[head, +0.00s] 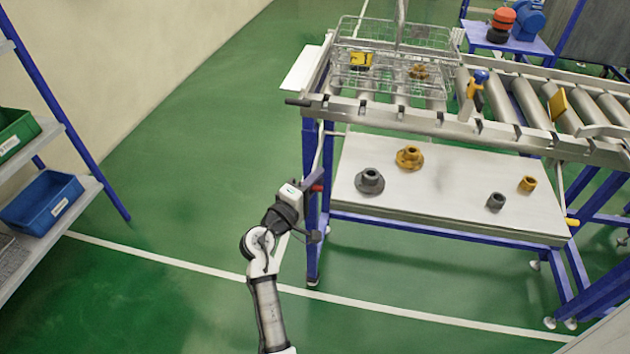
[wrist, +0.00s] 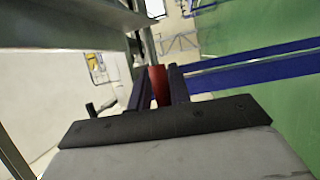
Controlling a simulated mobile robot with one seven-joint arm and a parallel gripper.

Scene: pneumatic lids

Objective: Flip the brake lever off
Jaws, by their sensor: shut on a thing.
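The brake lever has a red grip (wrist: 158,84) on a thin grey rod and is mounted at the left end of the roller conveyor (head: 375,112), beside its blue leg. In the head view only a bit of the red grip (head: 318,188) shows next to my gripper (head: 312,190). In the wrist view my gripper (wrist: 159,92) has its two dark fingers on either side of the red grip, shut on it. My wrist partly hides the lever in the head view.
A lower shelf (head: 440,215) holds grey and yellow flanged parts. Wire baskets (head: 395,55) sit on the conveyor's left end. A rack with a blue bin (head: 42,198) stands at far left. The green floor (head: 165,215) between is clear.

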